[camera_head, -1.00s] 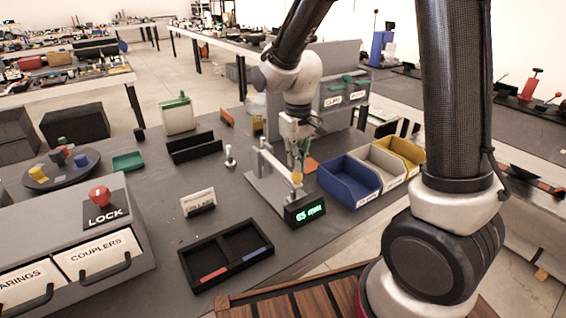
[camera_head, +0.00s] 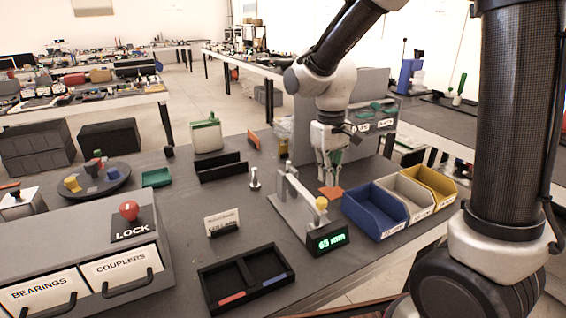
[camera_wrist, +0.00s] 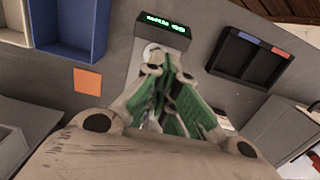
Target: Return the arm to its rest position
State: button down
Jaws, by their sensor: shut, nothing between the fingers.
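My gripper (camera_head: 328,174) hangs pointing down over the grey table, behind the measuring stand (camera_head: 296,208) with the green "65 mm" display (camera_head: 331,241). In the wrist view, its green-padded fingers (camera_wrist: 172,75) are together with nothing between them. They overlap the stand's base in that view, and I cannot tell the exact height above the table. My arm reaches in from the upper right, bent at the elbow.
Blue (camera_head: 374,212), grey and yellow bins stand right of my gripper. An orange square (camera_head: 331,192) lies near it. A black two-slot tray (camera_head: 245,280), a labelled drawer unit (camera_head: 84,262) and a dark turntable (camera_head: 97,181) are left. A grey cabinet stands behind.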

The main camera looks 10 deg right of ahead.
jog(key=s+d+r+m+t, duration=0.2)
jog(key=s+d+r, duration=0.4)
jog(key=s+d, duration=0.1)
jog(key=s+d+r+m+t, duration=0.1)
jog(key=s+d+r+t, duration=0.2)
jog(key=s+d+r, duration=0.3)
jog(key=s+d, duration=0.1)
jog(key=s, duration=0.3)
jog(key=shift+s+m, duration=0.15)
jog(key=shift+m, duration=0.25)
